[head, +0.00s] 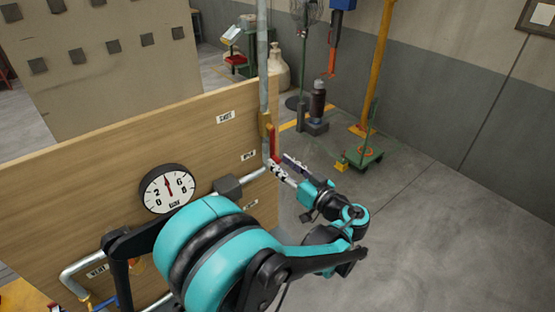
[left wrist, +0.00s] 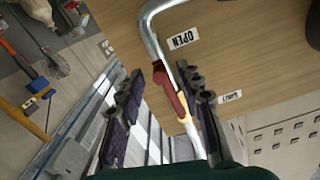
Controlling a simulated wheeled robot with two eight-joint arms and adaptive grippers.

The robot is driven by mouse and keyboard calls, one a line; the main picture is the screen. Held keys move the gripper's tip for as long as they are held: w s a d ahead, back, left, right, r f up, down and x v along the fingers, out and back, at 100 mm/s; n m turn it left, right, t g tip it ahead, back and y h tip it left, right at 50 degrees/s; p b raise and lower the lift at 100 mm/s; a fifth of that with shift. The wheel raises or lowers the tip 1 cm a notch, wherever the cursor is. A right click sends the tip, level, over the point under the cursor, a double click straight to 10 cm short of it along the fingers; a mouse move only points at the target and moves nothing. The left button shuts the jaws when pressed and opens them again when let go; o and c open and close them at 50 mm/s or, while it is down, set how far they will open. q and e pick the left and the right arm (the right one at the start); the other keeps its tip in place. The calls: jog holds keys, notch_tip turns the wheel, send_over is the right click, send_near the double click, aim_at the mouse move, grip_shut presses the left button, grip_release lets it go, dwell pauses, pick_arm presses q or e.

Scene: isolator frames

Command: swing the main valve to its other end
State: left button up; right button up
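The main valve sits on the grey vertical pipe at the right edge of the wooden panel in the head view. It has a brass body (head: 265,121) and a red handle (head: 273,142) lying roughly along the pipe, pointing down. My left gripper (head: 284,167) is just below and right of the handle. In the left wrist view, the red handle (left wrist: 168,91) and yellowish valve body (left wrist: 184,117) lie between the spread fingers (left wrist: 165,105). The fingers look open, with no clear contact on the handle. My right gripper is not in view.
The wooden panel (head: 110,160) carries a round gauge (head: 168,188) and several small labels; an OPEN label (left wrist: 183,38) shows near the pipe bend. The floor at right is clear.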

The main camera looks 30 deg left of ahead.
pick_arm(q)
jog(key=shift+x, duration=1.2)
jog(key=shift+c, duration=0.4)
grip_shut()
